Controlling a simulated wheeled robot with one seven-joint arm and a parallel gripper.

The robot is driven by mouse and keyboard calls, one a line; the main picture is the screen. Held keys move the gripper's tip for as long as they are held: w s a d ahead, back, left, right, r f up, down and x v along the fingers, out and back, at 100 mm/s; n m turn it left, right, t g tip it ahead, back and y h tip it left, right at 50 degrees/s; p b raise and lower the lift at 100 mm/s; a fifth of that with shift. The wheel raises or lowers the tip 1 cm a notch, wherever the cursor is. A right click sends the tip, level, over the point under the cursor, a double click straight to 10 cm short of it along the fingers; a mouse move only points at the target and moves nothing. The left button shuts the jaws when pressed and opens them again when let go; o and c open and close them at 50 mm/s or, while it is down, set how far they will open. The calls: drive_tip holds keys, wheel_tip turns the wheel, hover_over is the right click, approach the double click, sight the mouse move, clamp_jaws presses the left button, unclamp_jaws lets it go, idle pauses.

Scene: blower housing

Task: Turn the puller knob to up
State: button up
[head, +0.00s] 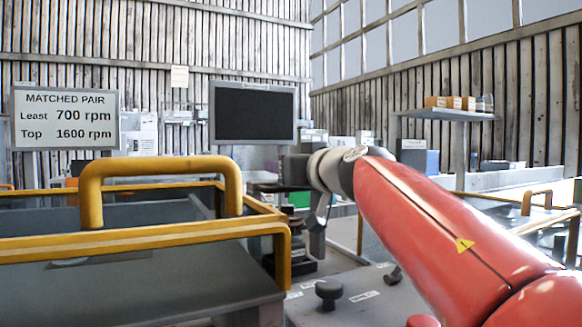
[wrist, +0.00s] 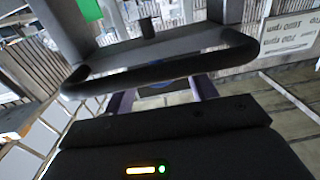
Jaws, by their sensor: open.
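A black round knob (head: 329,292) stands on a grey panel (head: 350,312) low in the head view, beside small white labels too small to read. A second dark knob (head: 393,275) sits further right on the panel, partly against my red arm. I cannot tell which is the puller knob, or how either is turned. My gripper (wrist: 160,95) is open, with nothing seen between its fingers in the wrist view. In the head view my arm's dark end is above and behind the panel, apart from both knobs; its fingers are not clear there.
A yellow guard rail (head: 160,167) and the yellow-edged housing (head: 140,245) fill the left. A dark monitor (head: 253,112) stands behind. A sign (head: 65,117) reads "MATCHED PAIR, Least 700 rpm, Top 1600 rpm". A shelf with boxes (head: 450,102) is at the right.

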drive_tip(key=c, duration=1)
drive_tip(key=shift+d+r+n+g+y+p, duration=0.15)
drive_tip(key=shift+n+g+y+p, duration=0.25)
drive_tip(key=shift+y+p, duration=0.45)
drive_tip(key=shift+n+p, duration=0.3)
drive_tip(key=shift+p, duration=0.2)
drive_tip(key=n+g+y+p, duration=0.2)
drive_tip(key=shift+w+d+r+y+p, duration=0.1)
drive_tip(key=shift+w+d+y+p, duration=0.1)
drive_tip(key=shift+y+p, duration=0.15)
drive_tip(key=n+g+y, duration=0.1)
drive_tip(key=g+y, duration=0.1)
drive_tip(key=n+g, duration=0.1)
drive_tip(key=shift+w+f+n+y, duration=0.2)
drive_tip(key=shift+f+n+y, duration=0.1)
drive_tip(key=shift+y, duration=0.1)
drive_tip(key=shift+w+d+n+g+y, duration=0.1)
drive_tip(key=shift+n+g+y, duration=0.6)
drive_tip(key=shift+g, duration=0.5)
drive_tip(key=shift+n+g+y, duration=0.4)
drive_tip(key=shift+n+g, duration=0.5)
drive_tip(key=shift+g, duration=0.6)
